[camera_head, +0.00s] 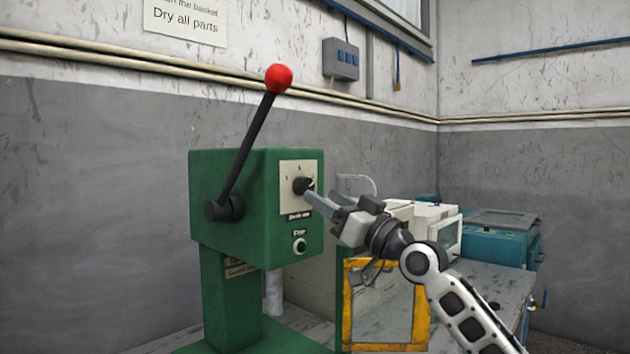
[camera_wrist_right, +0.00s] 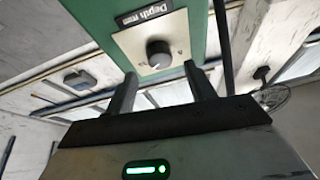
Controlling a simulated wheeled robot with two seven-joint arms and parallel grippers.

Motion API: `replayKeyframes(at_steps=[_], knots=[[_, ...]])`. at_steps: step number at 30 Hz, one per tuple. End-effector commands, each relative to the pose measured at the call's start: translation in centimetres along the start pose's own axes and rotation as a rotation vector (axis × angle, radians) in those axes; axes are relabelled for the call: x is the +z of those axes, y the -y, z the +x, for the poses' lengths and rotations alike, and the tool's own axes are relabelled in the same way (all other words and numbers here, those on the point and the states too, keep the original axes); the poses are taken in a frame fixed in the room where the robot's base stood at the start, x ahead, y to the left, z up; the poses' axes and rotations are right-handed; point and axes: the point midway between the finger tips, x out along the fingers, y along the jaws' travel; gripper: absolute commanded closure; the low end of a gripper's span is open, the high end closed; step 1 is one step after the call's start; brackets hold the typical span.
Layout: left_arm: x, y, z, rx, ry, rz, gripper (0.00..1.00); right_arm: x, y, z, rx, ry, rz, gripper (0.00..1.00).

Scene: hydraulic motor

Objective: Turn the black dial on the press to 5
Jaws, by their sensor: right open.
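The green press (camera_head: 225,215) stands left of centre in the head view. Its black dial (camera_head: 303,185) sits on a pale plate (camera_head: 290,205) on the front face. My right gripper (camera_head: 312,195) reaches in from the right, with its fingertips close to the dial and partly over it. The number at the dial's pointer is too small to read. My left gripper is not in view.
A red-knobbed lever (camera_head: 279,78) rises from the press's left side. A smaller knob (camera_head: 300,246) sits below the dial plate. A yellow frame (camera_head: 346,310), white machines (camera_head: 440,228) and a teal machine (camera_head: 495,240) stand to the right, behind my right arm.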

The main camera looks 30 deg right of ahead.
Motion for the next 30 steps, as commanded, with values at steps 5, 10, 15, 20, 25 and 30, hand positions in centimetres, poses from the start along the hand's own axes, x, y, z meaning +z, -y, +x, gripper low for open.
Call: replayKeyframes(at_steps=[5, 10, 15, 20, 25, 30], knots=[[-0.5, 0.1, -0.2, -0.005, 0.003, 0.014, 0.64, -0.1, 0.0, 2.7, 0.0, -0.001, 0.002, 0.46], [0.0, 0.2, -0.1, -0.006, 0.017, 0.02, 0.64, 0.0, 0.1, 3.7, -0.001, 0.0, 0.0, 0.46], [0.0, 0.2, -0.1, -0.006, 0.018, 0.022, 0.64, 0.1, 0.0, 3.8, -0.001, 0.0, -0.001, 0.46], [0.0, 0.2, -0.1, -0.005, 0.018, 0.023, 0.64, 0.1, 0.0, 3.8, 0.0, 0.0, -0.001, 0.59], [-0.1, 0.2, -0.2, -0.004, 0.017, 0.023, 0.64, 0.1, 0.0, 3.8, -0.001, 0.0, 0.0, 0.9], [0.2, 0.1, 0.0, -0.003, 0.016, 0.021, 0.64, 0.1, 0.0, 3.7, -0.003, 0.0, -0.007, 0.9]])
